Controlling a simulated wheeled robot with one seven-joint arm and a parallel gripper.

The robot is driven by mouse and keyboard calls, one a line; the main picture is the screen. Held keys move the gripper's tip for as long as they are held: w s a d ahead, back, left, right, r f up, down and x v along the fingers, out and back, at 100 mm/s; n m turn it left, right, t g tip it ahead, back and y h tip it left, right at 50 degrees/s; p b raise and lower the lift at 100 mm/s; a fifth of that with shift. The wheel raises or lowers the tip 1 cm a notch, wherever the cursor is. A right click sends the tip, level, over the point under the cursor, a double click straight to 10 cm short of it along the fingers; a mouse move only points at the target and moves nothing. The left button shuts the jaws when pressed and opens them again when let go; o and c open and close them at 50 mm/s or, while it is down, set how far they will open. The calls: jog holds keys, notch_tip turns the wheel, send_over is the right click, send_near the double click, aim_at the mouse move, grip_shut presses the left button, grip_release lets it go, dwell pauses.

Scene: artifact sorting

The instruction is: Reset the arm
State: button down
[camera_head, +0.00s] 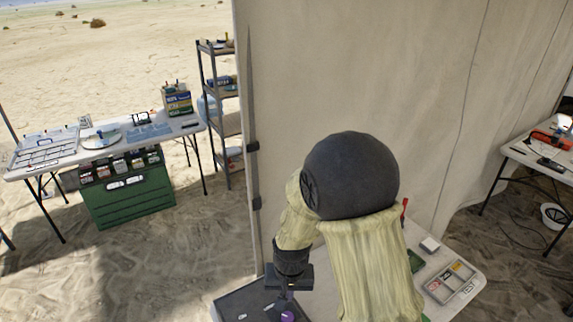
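My arm rises at the picture's middle, with a dark round joint and cream sleeves. My gripper (281,304) points down at the bottom of the picture, over or just beside a dark tray (237,308) on the near table. A small purple thing (288,316) shows right at the gripper's fingers. I cannot tell whether the fingers hold it or it lies behind them. The fingertips are partly hidden by the picture's lower edge.
The near table (472,290) carries a sectioned tray (449,281) and a small white box (429,245), right of my arm. A tan tent wall (430,80) stands close behind. A left table (70,165), green crate (128,195) and shelf rack (222,120) stand farther off.

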jog(key=s+d+r+t+b, duration=0.1)
jog(key=s+d+r, duration=0.2)
jog(key=d, duration=0.4)
jog(key=s+d+r+b, duration=0.2)
jog(key=s+d, duration=0.3)
jog(key=d, duration=0.3)
jog(key=shift+s+r+t+h+b, duration=0.15)
jog(key=shift+r+t+h+b, duration=0.15)
jog(key=shift+r+t, duration=0.15)
